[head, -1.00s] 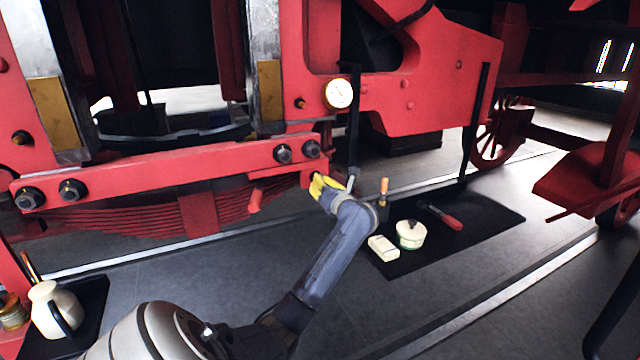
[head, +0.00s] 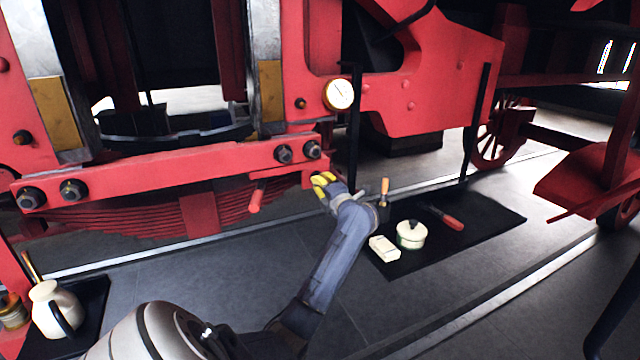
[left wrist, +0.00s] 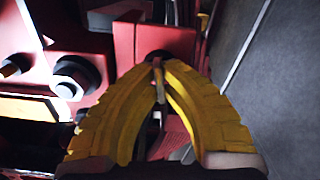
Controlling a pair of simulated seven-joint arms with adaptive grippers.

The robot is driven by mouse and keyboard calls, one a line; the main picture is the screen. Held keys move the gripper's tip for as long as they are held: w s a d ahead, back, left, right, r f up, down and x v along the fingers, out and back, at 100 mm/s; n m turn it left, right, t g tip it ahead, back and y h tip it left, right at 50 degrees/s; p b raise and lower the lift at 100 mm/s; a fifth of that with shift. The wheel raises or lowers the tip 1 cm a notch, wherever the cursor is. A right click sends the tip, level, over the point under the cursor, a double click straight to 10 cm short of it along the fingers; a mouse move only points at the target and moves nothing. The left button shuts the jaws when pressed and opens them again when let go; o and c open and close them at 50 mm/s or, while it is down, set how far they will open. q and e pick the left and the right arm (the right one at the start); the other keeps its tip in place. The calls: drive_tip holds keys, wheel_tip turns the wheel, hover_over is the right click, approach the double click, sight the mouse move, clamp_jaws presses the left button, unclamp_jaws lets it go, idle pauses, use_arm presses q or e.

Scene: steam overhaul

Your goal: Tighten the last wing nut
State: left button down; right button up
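My left gripper (head: 318,179) is at the right end of the red beam (head: 170,172), just below its bolts. In the left wrist view its yellow fingers (left wrist: 159,66) bow outward and come close together at the tips. A small thin tan piece, which looks like the wing nut (left wrist: 158,82), stands edge-on between the tips. A dark round end (left wrist: 158,55) shows just beyond them. In the head view the fingers hide the nut, and I cannot tell how tight it is. My right gripper is not in view.
A pressure gauge (head: 339,94) sits above the gripper. A red lever (head: 256,196) hangs below the beam. A black mat (head: 480,220) holds a cream pot (head: 411,234), a cream block (head: 384,248) and a red-handled tool (head: 447,218). A cream jug (head: 52,308) stands at lower left.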

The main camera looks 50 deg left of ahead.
use_arm(q)
drive_tip(key=shift+r+m, duration=0.1)
drive_tip(key=shift+m, duration=1.1)
drive_tip(key=c, duration=1.6)
unclamp_jaws()
drive_tip(key=shift+o, duration=0.2)
drive_tip(key=v, duration=1.2)
